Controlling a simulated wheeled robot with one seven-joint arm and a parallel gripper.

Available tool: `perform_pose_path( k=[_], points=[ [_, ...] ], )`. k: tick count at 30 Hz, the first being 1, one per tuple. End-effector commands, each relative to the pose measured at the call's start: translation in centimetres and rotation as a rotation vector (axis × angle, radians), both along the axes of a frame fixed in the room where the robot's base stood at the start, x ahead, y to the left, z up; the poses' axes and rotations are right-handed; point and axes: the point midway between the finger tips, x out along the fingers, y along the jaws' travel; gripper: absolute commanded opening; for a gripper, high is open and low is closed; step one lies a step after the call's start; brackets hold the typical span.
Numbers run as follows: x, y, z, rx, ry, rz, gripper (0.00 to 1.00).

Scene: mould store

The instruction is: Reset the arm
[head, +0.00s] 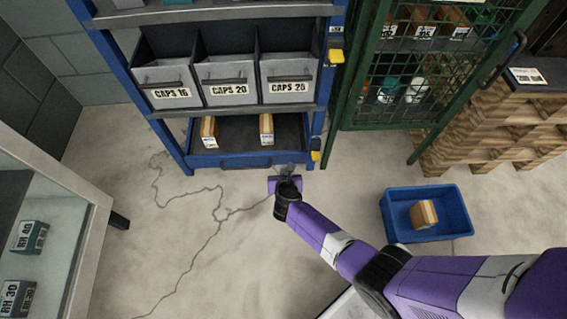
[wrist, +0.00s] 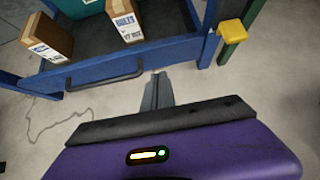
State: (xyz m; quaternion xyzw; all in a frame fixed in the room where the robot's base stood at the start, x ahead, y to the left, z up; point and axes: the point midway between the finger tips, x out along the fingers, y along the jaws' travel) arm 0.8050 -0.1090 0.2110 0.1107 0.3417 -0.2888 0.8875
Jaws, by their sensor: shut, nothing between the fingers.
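My purple arm reaches from the lower right of the head view toward the blue rack. My gripper (head: 287,168) is in front of the rack's bottom drawer, near its right end. In the wrist view my gripper (wrist: 159,78) shows its fingers together with nothing between them. The fingers point toward the drawer's front edge and look apart from its dark handle (wrist: 105,72).
The blue drawer (head: 232,160) holds two cardboard boxes, one left (head: 209,131) and one right (head: 266,129). Above are grey bins (head: 227,92). A green mesh cabinet (head: 400,124) stands right. A blue crate (head: 398,231) with a box (head: 423,214) sits on the floor. Floor at left is clear.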

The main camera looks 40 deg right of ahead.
Motion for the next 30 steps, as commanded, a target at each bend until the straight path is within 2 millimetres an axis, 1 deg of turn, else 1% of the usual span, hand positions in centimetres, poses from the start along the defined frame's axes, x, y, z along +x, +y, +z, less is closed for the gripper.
perform_pose_path(
  k=[1, 7, 12, 22, 25, 26, 28, 30],
  points=[
    [-0.6, 0.4, 1.1, 0.001, 0.001, 0.001, 0.00],
    [-2.0, 1.4, 2.4, 0.000, 0.001, 0.001, 0.00],
    [-2.4, 1.7, 2.7, -0.001, 0.002, 0.000, 0.00],
    [-2.4, 1.8, 2.6, 0.023, -0.017, -0.023, 0.00],
    [-2.0, 2.4, 2.7, 0.106, -0.074, -0.075, 0.00],
    [-1.5, 2.7, 3.0, 0.147, -0.104, -0.098, 0.00],
    [0.3, 3.7, 4.7, 0.273, -0.208, -0.159, 0.00],
    [1.6, 4.9, 6.5, 0.425, -0.316, -0.228, 0.00]
  ],
)
